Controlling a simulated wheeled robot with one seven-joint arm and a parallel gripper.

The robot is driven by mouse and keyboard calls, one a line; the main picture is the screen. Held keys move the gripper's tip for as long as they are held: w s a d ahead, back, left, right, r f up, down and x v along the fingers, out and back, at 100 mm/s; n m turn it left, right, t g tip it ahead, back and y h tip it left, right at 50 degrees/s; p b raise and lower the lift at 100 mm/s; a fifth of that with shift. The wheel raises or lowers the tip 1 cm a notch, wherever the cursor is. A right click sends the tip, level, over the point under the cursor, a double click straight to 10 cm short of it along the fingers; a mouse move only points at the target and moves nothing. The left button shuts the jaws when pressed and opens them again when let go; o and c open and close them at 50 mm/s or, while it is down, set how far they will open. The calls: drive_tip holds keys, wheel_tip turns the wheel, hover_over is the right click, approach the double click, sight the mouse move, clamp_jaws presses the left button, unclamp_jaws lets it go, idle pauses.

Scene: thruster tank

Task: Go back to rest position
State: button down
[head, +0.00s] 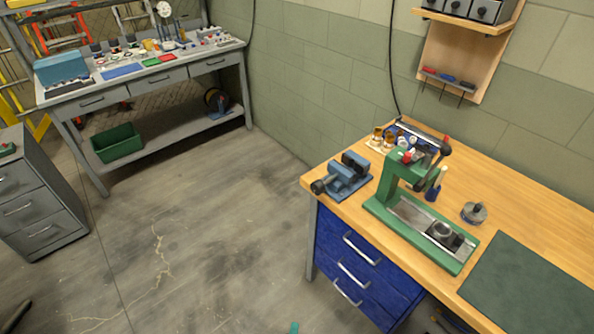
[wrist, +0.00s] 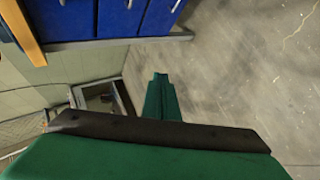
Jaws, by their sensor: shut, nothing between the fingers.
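My gripper (wrist: 160,78) shows in the wrist view as green fingers closed together, with a dark bar across their base. Nothing is held between them. The fingers point over bare grey floor, beside the blue drawers (wrist: 138,15) of the wooden bench and clear of them. In the head view only a small teal tip shows at the bottom edge, which looks like the end of my gripper; the rest of the arm is out of that view.
The wooden bench (head: 333,176) at right bears a green press (head: 388,205), a blue vise (head: 347,180) and a dark green mat (head: 530,290). A grey workbench (head: 170,88) with small parts stands at back left, and a grey cabinet (head: 40,205) at left. The floor between is open.

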drive_tip(key=s+d+r+m+t+y, duration=0.1)
drive_tip(key=s+r+m+t, duration=0.4)
drive_tip(key=s+r+m, duration=0.9)
drive_tip(key=s+r, duration=0.6)
drive_tip(key=r, duration=0.1)
drive_tip(key=shift+s+r+m, duration=0.15)
drive_tip(key=shift+r+m, duration=0.05)
drive_tip(key=shift+m, duration=0.2)
